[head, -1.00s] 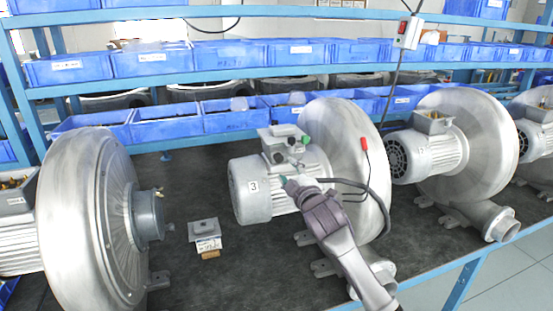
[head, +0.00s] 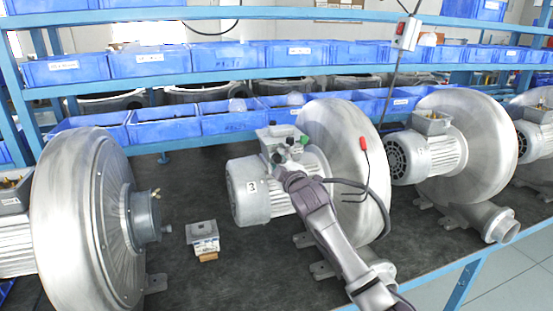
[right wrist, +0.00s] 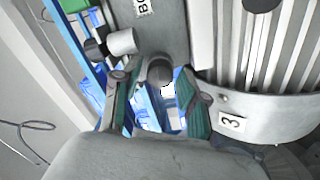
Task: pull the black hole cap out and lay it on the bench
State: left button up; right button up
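The silver motor marked 3 (head: 250,190) carries a grey terminal box (head: 278,133) with small dark fittings on its near side. In the right wrist view a dark round plug, apparently the black hole cap (right wrist: 160,71), sticks out of the grey box wall (right wrist: 165,25). My right gripper (head: 282,170) is close below the box's near side. In the right wrist view its green-padded fingers (right wrist: 160,100) are apart, one on each side of the cap, with gaps visible. In the head view the gripper partly hides this area. My left gripper is not in view.
A pale cylindrical fitting with a black end (right wrist: 120,42) stands beside the cap, close to the left finger. The blower housing (head: 345,150) and a dark cable with a red end (head: 364,144) are to the right. Bare bench (head: 215,285) lies around a small grey block (head: 201,229).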

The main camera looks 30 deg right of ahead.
grip_shut()
jog(key=shift+p+v, duration=0.5)
jog(key=shift+v, duration=0.3)
dwell(0.3)
jog(key=shift+s+a, duration=0.1)
jog(key=shift+s, duration=0.2)
jog(key=shift+p+v, duration=0.75)
jog(key=shift+v, duration=0.5)
